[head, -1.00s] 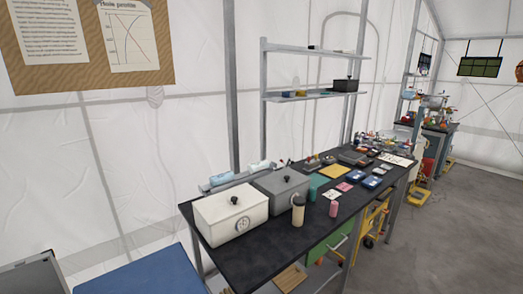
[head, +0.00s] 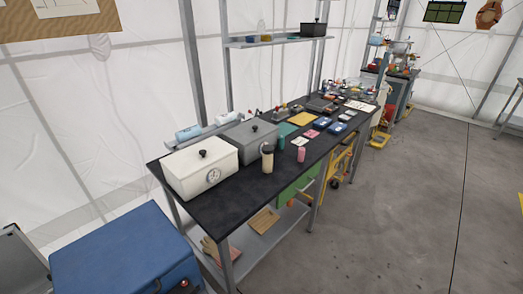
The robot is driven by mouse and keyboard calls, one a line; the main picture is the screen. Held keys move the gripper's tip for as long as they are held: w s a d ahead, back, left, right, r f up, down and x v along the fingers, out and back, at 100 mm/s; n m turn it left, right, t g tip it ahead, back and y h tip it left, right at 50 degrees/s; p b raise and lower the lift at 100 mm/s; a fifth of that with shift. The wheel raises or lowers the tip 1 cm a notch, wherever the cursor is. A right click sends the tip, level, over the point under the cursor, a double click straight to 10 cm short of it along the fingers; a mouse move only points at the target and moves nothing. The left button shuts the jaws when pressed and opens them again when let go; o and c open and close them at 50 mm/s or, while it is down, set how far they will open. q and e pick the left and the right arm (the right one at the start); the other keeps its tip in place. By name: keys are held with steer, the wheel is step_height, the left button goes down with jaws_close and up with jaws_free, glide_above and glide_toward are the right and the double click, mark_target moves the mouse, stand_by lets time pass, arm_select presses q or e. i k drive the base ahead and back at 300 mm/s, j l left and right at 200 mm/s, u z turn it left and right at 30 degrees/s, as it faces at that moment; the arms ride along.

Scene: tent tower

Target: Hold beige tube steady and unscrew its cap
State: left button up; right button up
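The beige tube (head: 267,160) stands upright on the black-topped workbench, near its front edge. Its dark cap (head: 267,148) sits on top. A smaller pink cylinder (head: 301,155) and a teal cylinder (head: 281,142) stand to its right. Neither of my grippers is in the head view, and nothing touches the tube.
The workbench (head: 227,200) holds a white box with a dial (head: 201,169) and a grey box (head: 248,138) left of and behind the tube. A blue case (head: 125,255) stands at the lower left. Open grey floor (head: 380,220) lies to the right.

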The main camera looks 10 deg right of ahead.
mark_target(267, 159)
steer(key=i+l, duration=0.15)
steer(key=l, duration=0.2)
steer(key=i+l, duration=0.35)
steer(key=l, duration=0.3)
steer(key=i+l, duration=0.15)
steer(key=l, duration=0.2)
steer(key=u, duration=0.05)
